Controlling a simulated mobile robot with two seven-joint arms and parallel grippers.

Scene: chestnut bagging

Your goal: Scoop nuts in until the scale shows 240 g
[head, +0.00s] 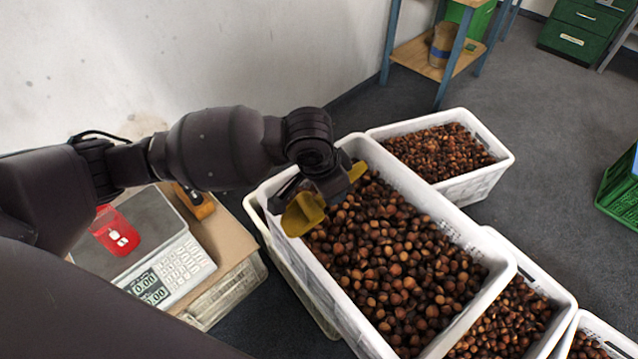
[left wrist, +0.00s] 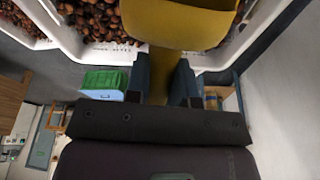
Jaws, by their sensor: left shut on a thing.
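My left gripper (head: 328,186) is shut on a yellow scoop (head: 302,215). The scoop is over the left end of the large white crate (head: 400,194) full of brown chestnuts (head: 395,265). The scoop also shows close up in the left wrist view (left wrist: 185,25); its inside is hidden, so I cannot tell whether it holds nuts. A scale (head: 176,270) stands at the left and its display (head: 150,287) seems to read 0.00. A red bag (head: 115,234) with a white print is on its platform. My right gripper is not in view.
More white crates of nuts stand behind (head: 500,155) and at the lower right (head: 560,296). A wooden block (head: 203,208) lies beside the scale. A green crate (head: 622,185) is at the right edge. Grey floor is open between them.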

